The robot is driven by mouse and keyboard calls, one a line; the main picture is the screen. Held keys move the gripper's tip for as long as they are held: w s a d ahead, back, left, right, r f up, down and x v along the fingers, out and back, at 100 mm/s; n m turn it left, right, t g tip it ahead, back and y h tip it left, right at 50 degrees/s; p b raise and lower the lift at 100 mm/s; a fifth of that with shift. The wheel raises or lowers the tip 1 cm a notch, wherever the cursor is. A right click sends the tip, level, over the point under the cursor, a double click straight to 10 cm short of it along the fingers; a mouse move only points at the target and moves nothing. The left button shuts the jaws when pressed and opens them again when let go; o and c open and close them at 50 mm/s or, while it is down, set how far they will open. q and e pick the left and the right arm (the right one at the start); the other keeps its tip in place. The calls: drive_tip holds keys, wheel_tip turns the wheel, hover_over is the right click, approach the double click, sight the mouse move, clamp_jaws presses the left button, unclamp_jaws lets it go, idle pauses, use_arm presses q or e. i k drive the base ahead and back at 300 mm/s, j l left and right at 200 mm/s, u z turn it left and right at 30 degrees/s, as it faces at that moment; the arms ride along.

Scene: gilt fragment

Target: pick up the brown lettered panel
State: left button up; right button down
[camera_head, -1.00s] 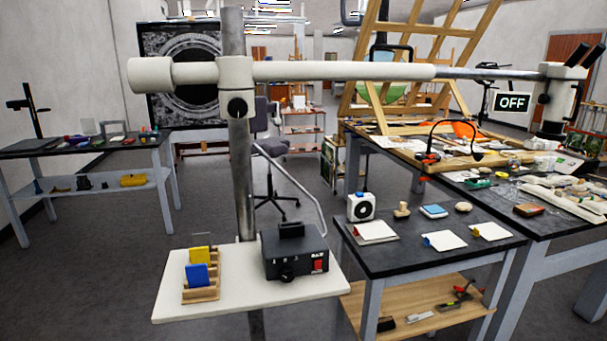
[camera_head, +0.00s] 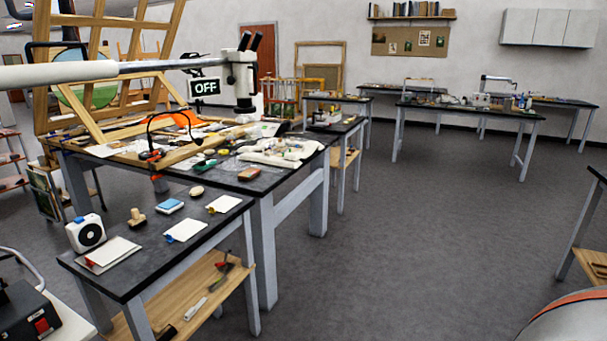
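A small brown block (camera_head: 249,173) lies flat near the front edge of the long black-topped table (camera_head: 262,190). It is the closest match to the brown panel, but it is too small to show any lettering, so I cannot tell if it is the one. Neither of my grippers is in view.
A low side table (camera_head: 135,277) with white cards, a blue pad and a white device stands at front left. A microscope on a boom (camera_head: 240,75) overhangs the long table. Open grey floor (camera_head: 430,230) lies to the right, with more tables behind.

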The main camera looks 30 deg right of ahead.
sight(250, 173)
drive_tip(key=z, duration=0.7)
drive_tip(key=i+l+u, duration=0.4)
drive_tip(key=i+l, duration=1.25)
drive_tip(key=l, duration=0.1)
